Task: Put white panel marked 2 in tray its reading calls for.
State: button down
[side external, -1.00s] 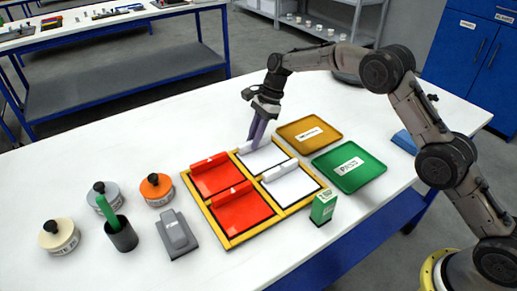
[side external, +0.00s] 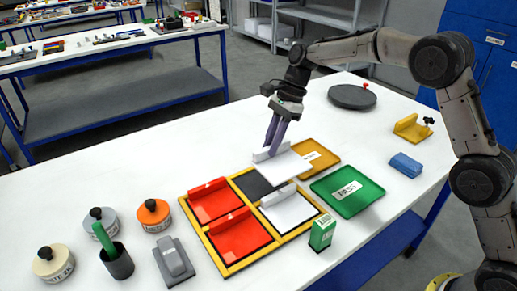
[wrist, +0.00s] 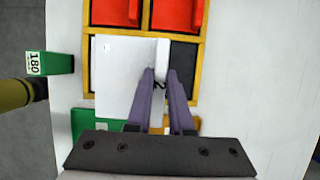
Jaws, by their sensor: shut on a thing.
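A white panel (side external: 282,168) hangs just above the rack and the near edge of the amber tray. My gripper (side external: 268,152) is shut on its raised grip bar; the panel also fills the wrist view's middle left (wrist: 120,75). A small mark on it is too tiny to read. A second white panel (side external: 290,210) lies in the near right compartment of the yellow rack (side external: 232,268). The green tray (side external: 350,205) is labelled PASS. The amber tray (side external: 325,163) has a white label, partly hidden by the held panel.
Two red panels (side external: 210,203) fill the rack's left compartments; its far right compartment (side external: 250,185) is bare dark. A green box (side external: 322,235) stands near the front, showing 180 in the wrist view (wrist: 35,63). A grey device (side external: 174,262) and lidded pots stand left.

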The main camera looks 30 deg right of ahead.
aim_at(292, 167)
jog(key=s+r, duration=0.1)
jog(key=s, duration=0.3)
jog(key=s+d+r, duration=0.1)
jog(key=s, duration=0.1)
jog(key=shift+d+r, duration=0.1)
jog(key=shift+r, duration=0.25)
jog(key=shift+s+d+r, duration=0.1)
jog(key=shift+s+r, duration=0.05)
jog(key=shift+s, duration=0.2)
jog(key=s+d+f, duration=0.1)
jog(key=s+d, duration=1.3)
jog(key=s, duration=0.2)
jog(key=w+f, duration=0.3)
jog(key=w, duration=0.1)
jog(key=w+d+f, duration=0.1)
jog(key=w+f, duration=0.2)
jog(key=w, duration=0.1)
jog(key=w+d+f, duration=0.1)
jog(key=w+f, duration=0.2)
jog(key=w, duration=0.2)
jog(key=shift+w, duration=0.1)
jog(key=shift+w+d+f, duration=0.1)
jog(key=shift+w+f, duration=0.15)
jog(key=shift+f, duration=0.1)
jog(key=shift+w+f, duration=0.1)
jog(key=shift+f, duration=1.45)
jog(key=shift+f, duration=0.1)
